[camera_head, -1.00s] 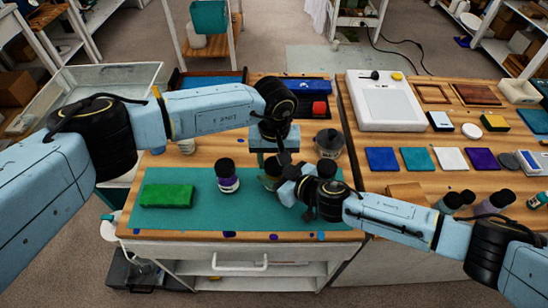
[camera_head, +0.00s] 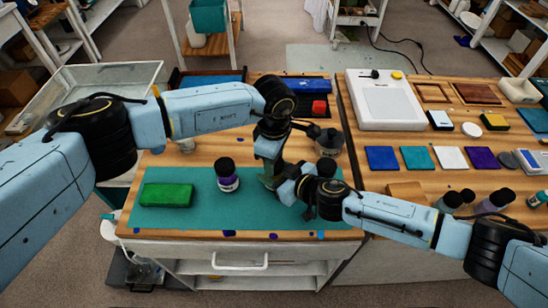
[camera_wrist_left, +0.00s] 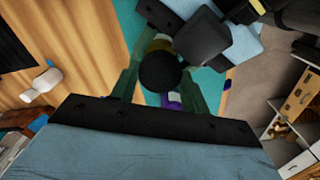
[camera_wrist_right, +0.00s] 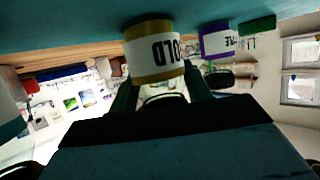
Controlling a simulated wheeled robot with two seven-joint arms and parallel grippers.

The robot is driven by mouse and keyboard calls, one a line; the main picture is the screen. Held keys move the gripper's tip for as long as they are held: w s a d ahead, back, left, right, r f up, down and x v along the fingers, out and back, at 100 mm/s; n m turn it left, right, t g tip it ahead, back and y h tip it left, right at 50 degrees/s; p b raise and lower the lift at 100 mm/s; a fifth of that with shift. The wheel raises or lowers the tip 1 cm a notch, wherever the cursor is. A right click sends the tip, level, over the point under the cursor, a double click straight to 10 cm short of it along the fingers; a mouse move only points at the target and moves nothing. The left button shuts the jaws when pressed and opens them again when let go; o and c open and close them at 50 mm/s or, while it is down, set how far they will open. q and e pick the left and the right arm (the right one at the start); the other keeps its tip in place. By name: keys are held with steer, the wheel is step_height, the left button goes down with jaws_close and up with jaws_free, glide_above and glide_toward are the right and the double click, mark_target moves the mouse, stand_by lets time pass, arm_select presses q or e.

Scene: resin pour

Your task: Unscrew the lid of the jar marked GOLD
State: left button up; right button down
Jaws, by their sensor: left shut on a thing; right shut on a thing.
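The GOLD jar stands on the teal mat (camera_head: 200,212), mostly hidden by my grippers in the head view. The right wrist view shows its gold-banded white label (camera_wrist_right: 155,52) upside down, between my right fingers. My right gripper (camera_head: 285,188) is shut on the jar's body from the right. The jar's round black lid (camera_wrist_left: 160,72) sits between the left fingertips in the left wrist view. My left gripper (camera_head: 268,180) is shut on the lid from above.
A purple-labelled jar with a black lid (camera_head: 228,175) stands just left of the grippers. A green block (camera_head: 166,195) lies on the mat's left. A dark lidded pot (camera_head: 329,142) stands behind on the right. The mat's front strip is clear.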

arm_select(q)
steer(key=n, duration=0.3)
steer(key=o, duration=1.1)
step_height(320, 180, up, 4)
steer(key=shift+r, duration=0.2)
steer(key=shift+c, duration=0.6)
steer(key=m, duration=0.1)
steer(key=r+m, duration=0.1)
steer(key=shift+s+d+r+m, duration=0.1)
steer(key=shift+d+r+m, duration=0.1)
steer(key=shift+m, duration=0.2)
steer(key=r+m, duration=0.1)
steer(key=m, duration=0.3)
steer(key=shift+a+r, duration=0.15)
steer(key=shift+r, duration=0.25)
steer(key=shift+m, duration=0.3)
steer(key=shift+f, duration=3.95)
